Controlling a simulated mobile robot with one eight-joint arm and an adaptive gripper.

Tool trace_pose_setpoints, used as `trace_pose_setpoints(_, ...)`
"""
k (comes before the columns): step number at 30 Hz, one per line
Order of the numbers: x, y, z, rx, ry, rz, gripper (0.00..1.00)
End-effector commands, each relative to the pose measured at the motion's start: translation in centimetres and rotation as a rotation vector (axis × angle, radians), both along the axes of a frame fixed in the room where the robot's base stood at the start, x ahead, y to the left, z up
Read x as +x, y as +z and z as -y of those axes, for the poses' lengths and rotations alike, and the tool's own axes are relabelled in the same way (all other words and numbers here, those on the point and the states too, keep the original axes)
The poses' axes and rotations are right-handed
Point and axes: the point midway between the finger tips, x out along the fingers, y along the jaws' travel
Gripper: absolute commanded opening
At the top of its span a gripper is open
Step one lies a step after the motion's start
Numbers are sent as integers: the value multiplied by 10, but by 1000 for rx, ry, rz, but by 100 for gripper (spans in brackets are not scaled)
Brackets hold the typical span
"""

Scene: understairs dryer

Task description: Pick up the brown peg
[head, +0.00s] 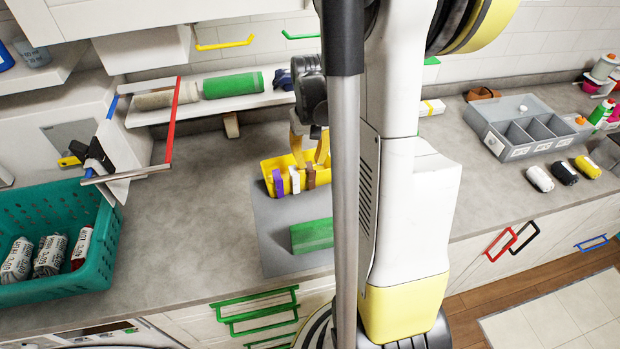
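The brown peg (311,177) is clipped upright on the near rim of a small yellow bin (269,167), at the right end of a row. A white peg (294,181) and a purple peg (278,184) are to its left. My gripper (310,160) points down over the bin. Its two yellowish fingers are spread apart, with nothing seen between them. The fingertips appear just above or behind the brown peg; I cannot tell whether they touch it. My arm hides the right part of the bin.
A green block (312,236) lies on the grey mat (282,262) in front of the bin. A shelf (150,117) with rolled towels is behind. A teal basket (97,262) stands left, a grey divided box (480,126) right. Counter between basket and mat is clear.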

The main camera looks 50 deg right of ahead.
Motion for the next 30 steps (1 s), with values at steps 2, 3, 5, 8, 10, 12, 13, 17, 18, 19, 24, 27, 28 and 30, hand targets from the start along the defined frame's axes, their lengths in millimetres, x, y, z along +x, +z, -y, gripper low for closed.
trace_pose_setpoints(2,-1,-17,0,0,0,0,23)
trace_pose_setpoints(3,0,-23,1,0,0,0,23)
trace_pose_setpoints(5,0,-29,0,0,0,0,23)
trace_pose_setpoints(8,-1,-31,0,0,0,0,23)
trace_pose_setpoints(10,-1,-30,0,0,0,0,23)
trace_pose_setpoints(12,-1,-30,0,0,0,0,23)
trace_pose_setpoints(13,-1,-30,0,0,0,0,14)
trace_pose_setpoints(17,-1,-30,0,0,0,0,5)
trace_pose_setpoints(18,-1,-30,0,0,0,0,5)
trace_pose_setpoints(19,-1,-30,0,0,0,0,5)
trace_pose_setpoints(24,-1,-30,0,0,0,0,5)
trace_pose_setpoints(27,0,-28,0,0,0,0,5)
trace_pose_setpoints(28,0,-27,0,0,0,0,5)
trace_pose_setpoints(30,0,-21,0,0,0,0,5)
